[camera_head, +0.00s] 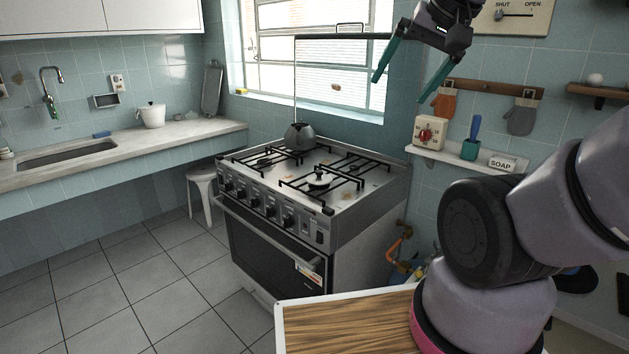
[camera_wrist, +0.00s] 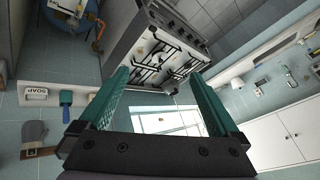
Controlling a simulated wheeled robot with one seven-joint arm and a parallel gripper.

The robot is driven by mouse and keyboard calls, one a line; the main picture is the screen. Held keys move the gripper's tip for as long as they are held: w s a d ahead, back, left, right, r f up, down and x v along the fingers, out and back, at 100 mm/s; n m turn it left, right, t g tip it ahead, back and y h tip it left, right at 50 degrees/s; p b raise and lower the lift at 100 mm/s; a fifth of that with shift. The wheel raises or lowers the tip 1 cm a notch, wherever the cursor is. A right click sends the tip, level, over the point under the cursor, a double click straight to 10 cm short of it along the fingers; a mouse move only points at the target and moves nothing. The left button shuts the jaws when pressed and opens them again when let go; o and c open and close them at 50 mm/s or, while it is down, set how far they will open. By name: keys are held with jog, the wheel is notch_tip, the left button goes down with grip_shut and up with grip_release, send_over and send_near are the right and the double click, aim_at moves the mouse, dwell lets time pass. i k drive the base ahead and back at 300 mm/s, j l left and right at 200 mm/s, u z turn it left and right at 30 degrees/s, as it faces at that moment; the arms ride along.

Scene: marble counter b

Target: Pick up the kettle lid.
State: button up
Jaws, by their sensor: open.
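A small pale lid with a dark knob, which looks like the kettle lid (camera_head: 319,181), lies on the front right burner of the stove (camera_head: 350,215). A grey kettle (camera_head: 301,138) stands on a back burner; I cannot tell if its top is open. My gripper (camera_head: 398,92) is open and empty, high above and to the right of the stove, in front of the window and wall. In the wrist view my open fingers (camera_wrist: 157,77) frame the stove top (camera_wrist: 165,62) at a distance. The lid is too small to make out surely there.
A raised glass cover (camera_head: 340,75) stands behind the burners. A wall shelf (camera_head: 455,160) with a timer, a brush holder and a soap box is right of the stove. A wooden board (camera_head: 340,325) is in front. A white pot (camera_head: 151,115) stands on the left counter.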

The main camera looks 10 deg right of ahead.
aim_at(317, 178)
jog(key=i+j, duration=0.95)
jog(key=j, duration=0.15)
